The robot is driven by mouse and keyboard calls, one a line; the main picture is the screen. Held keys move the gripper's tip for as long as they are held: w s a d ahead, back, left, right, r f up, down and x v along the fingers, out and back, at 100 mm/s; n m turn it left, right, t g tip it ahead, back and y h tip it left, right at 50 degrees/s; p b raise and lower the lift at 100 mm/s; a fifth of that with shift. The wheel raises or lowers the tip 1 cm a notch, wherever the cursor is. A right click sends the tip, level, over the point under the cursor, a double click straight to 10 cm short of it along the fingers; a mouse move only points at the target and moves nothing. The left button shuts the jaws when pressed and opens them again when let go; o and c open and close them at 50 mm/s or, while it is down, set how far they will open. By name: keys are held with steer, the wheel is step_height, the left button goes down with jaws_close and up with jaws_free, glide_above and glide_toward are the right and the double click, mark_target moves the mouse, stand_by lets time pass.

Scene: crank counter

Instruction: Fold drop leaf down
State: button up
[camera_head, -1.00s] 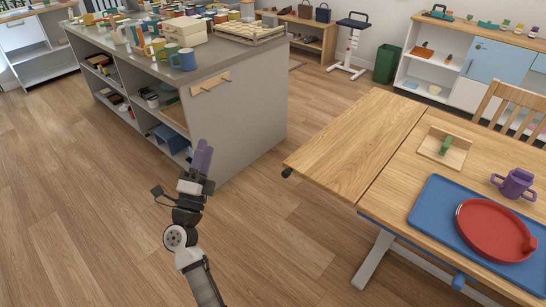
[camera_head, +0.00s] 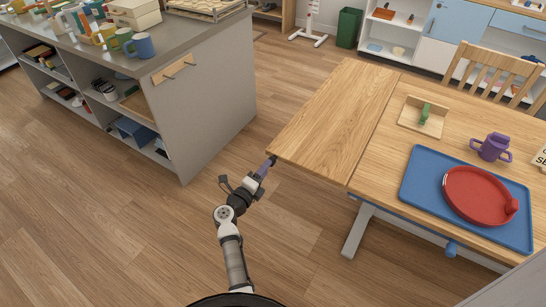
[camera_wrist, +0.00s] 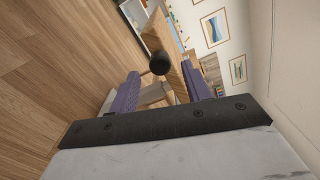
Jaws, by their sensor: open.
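The wooden drop leaf (camera_head: 335,118) is raised level with the dining table (camera_head: 450,143), forming its left part beyond a seam. A small dark knob (camera_head: 273,159) sits at the leaf's near left corner. My gripper (camera_head: 267,167) is right beside this knob, with purple fingers. In the wrist view the black round knob (camera_wrist: 161,63) lies ahead, between the open purple fingers (camera_wrist: 158,90), a little beyond their tips. I cannot tell whether they touch it. The leaf also shows in the wrist view (camera_wrist: 160,33), behind the knob.
On the table are a blue tray (camera_head: 420,190) with a red plate (camera_head: 478,195), a purple two-handled mug (camera_head: 491,147) and a wooden block with a green piece (camera_head: 423,116). A grey counter (camera_head: 205,105) stands left. Bare floor lies between.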

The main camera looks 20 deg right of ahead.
mark_target(273, 157)
steer(key=x, duration=0.6)
steer(key=shift+w+d, duration=0.2)
jaws_close()
